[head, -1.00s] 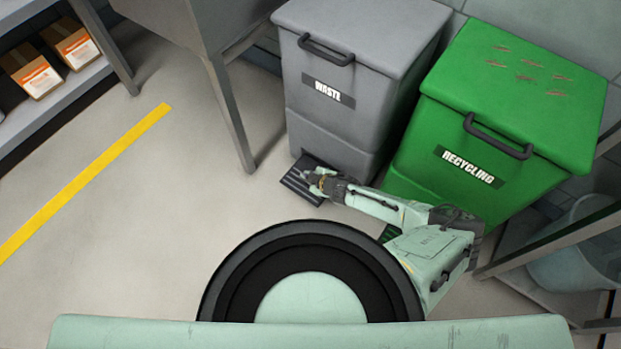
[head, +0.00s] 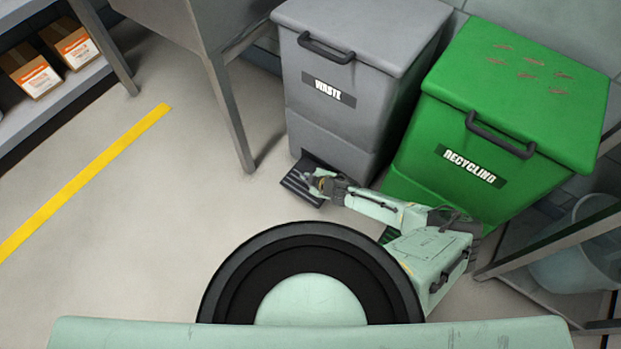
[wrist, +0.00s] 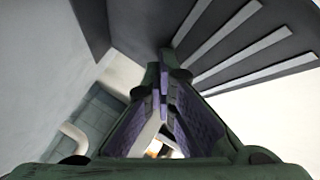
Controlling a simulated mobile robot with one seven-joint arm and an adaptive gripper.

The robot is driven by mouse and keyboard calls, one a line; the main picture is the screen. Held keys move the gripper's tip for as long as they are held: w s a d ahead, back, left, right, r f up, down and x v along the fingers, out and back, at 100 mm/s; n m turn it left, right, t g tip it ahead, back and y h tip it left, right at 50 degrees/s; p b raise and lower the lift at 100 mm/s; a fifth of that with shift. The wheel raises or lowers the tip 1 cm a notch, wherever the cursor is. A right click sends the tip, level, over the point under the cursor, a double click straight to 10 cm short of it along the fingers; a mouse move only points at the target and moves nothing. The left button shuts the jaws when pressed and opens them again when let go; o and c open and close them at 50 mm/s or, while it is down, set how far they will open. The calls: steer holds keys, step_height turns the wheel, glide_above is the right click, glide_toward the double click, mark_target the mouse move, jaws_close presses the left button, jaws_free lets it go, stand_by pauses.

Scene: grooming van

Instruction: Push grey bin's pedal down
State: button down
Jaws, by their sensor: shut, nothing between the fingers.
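The grey bin (head: 338,100), labelled WASTE, stands upright with its lid shut. Its dark ribbed pedal (head: 300,186) sticks out at the foot of its front. My gripper (head: 308,180) is shut and empty, right at the pedal, and covers part of it in the head view. In the wrist view the pedal (wrist: 240,38) with its light stripes fills the upper right, close to the fingertips (wrist: 164,62). I cannot tell whether the fingertips touch it.
A green RECYCLING bin (head: 480,160) stands right of the grey bin, with my arm passing in front of it. A grey table leg (head: 230,115) stands left of the grey bin. The floor (head: 180,200) left of the pedal is clear. A shelf with boxes (head: 35,75) is at far left.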

steer(key=shift+f+b, duration=0.4)
steer(key=shift+f, duration=0.2)
stand_by(0.6)
steer(key=shift+r+p, duration=1.7)
step_height(320, 180, up, 5)
steer(key=p, duration=0.4)
steer(key=shift+p, duration=0.3)
